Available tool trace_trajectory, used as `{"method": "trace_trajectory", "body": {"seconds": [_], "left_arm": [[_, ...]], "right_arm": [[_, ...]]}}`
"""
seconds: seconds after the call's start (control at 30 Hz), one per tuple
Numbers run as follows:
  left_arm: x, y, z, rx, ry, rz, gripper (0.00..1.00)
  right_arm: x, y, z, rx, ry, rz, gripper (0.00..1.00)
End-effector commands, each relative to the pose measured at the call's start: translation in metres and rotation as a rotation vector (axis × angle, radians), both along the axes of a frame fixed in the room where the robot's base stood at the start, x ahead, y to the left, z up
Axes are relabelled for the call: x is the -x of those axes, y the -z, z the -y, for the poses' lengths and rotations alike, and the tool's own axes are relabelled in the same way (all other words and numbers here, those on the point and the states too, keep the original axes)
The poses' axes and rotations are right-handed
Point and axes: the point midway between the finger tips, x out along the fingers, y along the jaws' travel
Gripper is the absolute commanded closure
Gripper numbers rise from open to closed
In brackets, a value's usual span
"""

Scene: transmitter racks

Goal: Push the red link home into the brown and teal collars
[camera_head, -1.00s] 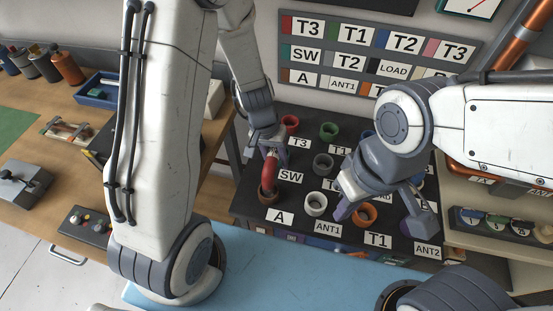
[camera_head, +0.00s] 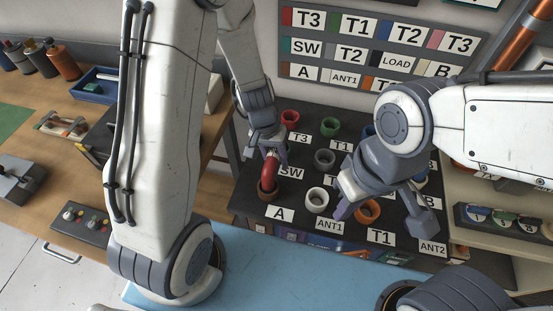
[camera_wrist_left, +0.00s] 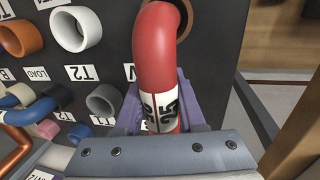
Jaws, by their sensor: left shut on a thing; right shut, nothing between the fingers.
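The red link (camera_head: 271,170) is a curved tube with a white band of black marks, which shows in the left wrist view (camera_wrist_left: 158,70). My left gripper (camera_head: 268,146) is shut on it; its purple fingers (camera_wrist_left: 160,108) flank the banded part. One end of the link is at the mouth of the brown collar (camera_head: 266,192) above label A; how deep it sits I cannot tell. The brown collar also shows in the wrist view (camera_wrist_left: 184,16). The teal collar and the link's other end are hidden behind my left gripper. My right gripper (camera_head: 343,207) is shut and empty over the panel near the orange collar.
A white collar (camera_head: 317,199), an orange collar (camera_head: 368,211), a grey collar (camera_head: 325,158), a green collar (camera_head: 331,126) and a red collar (camera_head: 289,118) stand close by on the dark panel (camera_head: 255,165). A label board (camera_head: 380,52) is behind. A wooden bench (camera_head: 60,155) lies left.

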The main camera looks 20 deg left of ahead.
Motion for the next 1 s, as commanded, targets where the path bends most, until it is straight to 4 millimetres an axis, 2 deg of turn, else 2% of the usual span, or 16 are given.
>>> {"method": "trace_trajectory", "body": {"seconds": [0.3, 0.33, 0.4, 0.77, 0.87, 1.0], "left_arm": [[0.000, 0.008, 0.000, 0.000, 0.000, 0.001, 1.00], [0.000, 0.007, 0.000, 0.000, 0.000, 0.001, 0.49], [0.000, 0.007, 0.000, 0.000, 0.000, 0.001, 0.26], [0.000, 0.003, 0.000, 0.001, 0.000, 0.001, 0.26], [-0.001, -0.008, -0.002, 0.001, 0.000, 0.004, 0.26], [-0.002, -0.035, -0.008, 0.001, 0.000, 0.007, 0.26]], "right_arm": [[0.000, 0.009, 0.000, 0.000, 0.000, 0.000, 1.00], [0.000, 0.008, 0.000, 0.000, 0.000, 0.000, 1.00], [0.000, 0.007, 0.000, 0.000, 0.000, 0.000, 1.00], [0.000, 0.006, 0.000, 0.000, -0.001, 0.000, 1.00], [0.000, 0.002, 0.000, 0.000, -0.001, 0.000, 1.00], [0.000, -0.003, 0.000, 0.000, -0.001, 0.000, 1.00]]}}
